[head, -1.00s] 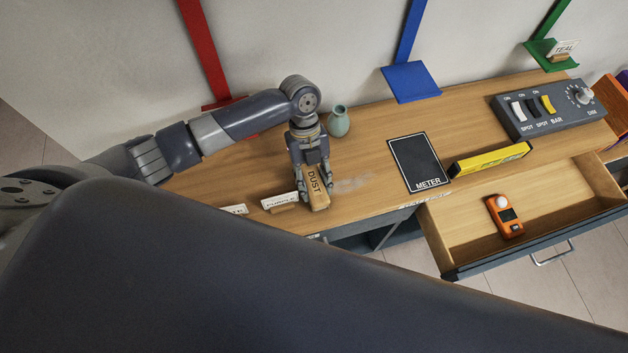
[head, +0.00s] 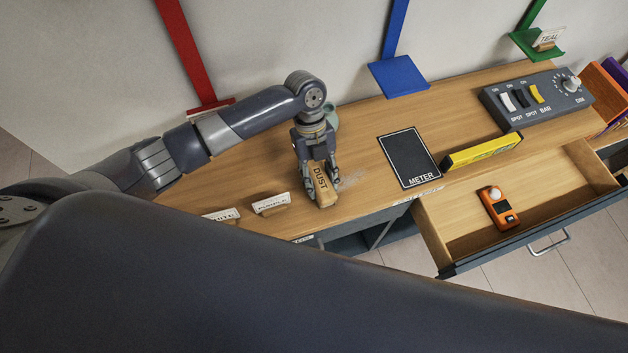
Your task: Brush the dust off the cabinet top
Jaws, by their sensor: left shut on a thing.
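The wooden cabinet top (head: 372,130) runs across the view. My left gripper (head: 321,183) points down and is shut on a wooden block-shaped brush marked DUST (head: 322,192), low at the cabinet top near its front edge. The bristles are hidden, so I cannot tell whether they touch the wood. A faint grey dust patch (head: 352,180) lies just right of the brush. My right gripper is not in view.
A teal vase (head: 332,116) stands behind the gripper, partly hidden. Label cards, one reading PURPLE (head: 270,203), stand to the left. Right are a METER mat (head: 408,155), a yellow bar (head: 482,152), a switch panel (head: 537,97) and an open drawer (head: 545,205) holding an orange meter (head: 498,207).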

